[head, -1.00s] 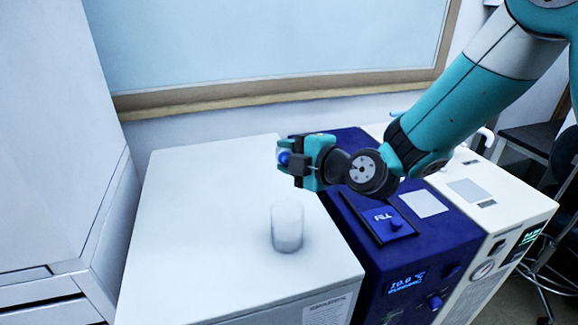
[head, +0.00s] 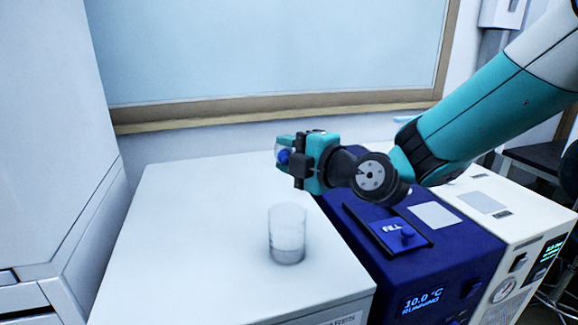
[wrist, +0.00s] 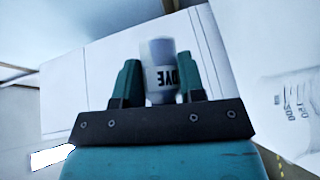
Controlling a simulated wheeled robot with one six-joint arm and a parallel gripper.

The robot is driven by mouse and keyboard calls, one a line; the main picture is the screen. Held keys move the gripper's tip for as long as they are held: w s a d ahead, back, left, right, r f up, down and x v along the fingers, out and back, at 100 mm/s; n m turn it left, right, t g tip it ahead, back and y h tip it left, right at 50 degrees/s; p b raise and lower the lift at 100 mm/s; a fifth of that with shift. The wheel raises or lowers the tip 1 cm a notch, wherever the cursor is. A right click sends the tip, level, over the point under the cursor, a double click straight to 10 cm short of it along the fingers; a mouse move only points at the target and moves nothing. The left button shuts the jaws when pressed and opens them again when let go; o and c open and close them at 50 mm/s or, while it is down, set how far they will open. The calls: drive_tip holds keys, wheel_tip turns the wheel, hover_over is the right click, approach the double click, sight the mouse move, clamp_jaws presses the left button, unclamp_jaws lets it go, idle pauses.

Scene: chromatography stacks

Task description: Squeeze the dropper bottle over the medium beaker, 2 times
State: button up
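My gripper (head: 290,157) is shut on the dropper bottle, with one finger on each side of it. In the wrist view the bottle (wrist: 160,75) is pale with a white label reading "DYE", upside down in that picture. The medium beaker (head: 287,235), clear with a pale content or base, stands upright on the white cabinet top. My gripper is above and behind it in the picture, apart from it. Beaker markings (wrist: 291,110) seem to show at the right of the wrist view.
The white cabinet top (head: 200,220) is otherwise clear. To its right is a dark blue chiller (head: 450,255) with a "FILL" lid and a display reading 10.0 °C RUNNING. A cream-coloured instrument (head: 520,235) stands beyond it. A tall pale unit (head: 55,130) rises at the left.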

drive_tip(key=shift+f+n+t+y+b, duration=0.15)
drive_tip(key=shift+n+t+y+b, duration=0.2)
drive_tip(key=shift+b, duration=1.9)
drive_tip(key=f+n+t+b, duration=0.1)
drive_tip(key=b, duration=0.8)
drive_tip(key=shift+f+y, duration=0.35)
drive_tip(key=n+b, duration=0.1)
drive_tip(key=b, duration=0.2)
drive_tip(key=shift+r+y, duration=0.15)
drive_tip(key=shift+y, duration=0.25)
drive_tip(key=shift+r, duration=0.25)
drive_tip(key=shift+f, duration=0.1)
drive_tip(key=b, duration=0.2)
drive_tip(key=shift+s+n+t+b, duration=0.1)
drive_tip(key=shift+n+t+b, duration=0.15)
drive_tip(key=shift+b, duration=0.1)
drive_tip(key=y+b, duration=0.1)
drive_tip(key=b, duration=0.1)
drive_tip(key=shift+d+r+b, duration=0.1)
drive_tip(key=shift+r+b, duration=0.1)
drive_tip(key=shift+b, duration=0.1)
drive_tip(key=shift+s+r+n, duration=0.1)
drive_tip(key=shift+r+n, duration=0.05)
drive_tip(key=shift+n, duration=0.15)
drive_tip(key=shift+b, duration=0.8)
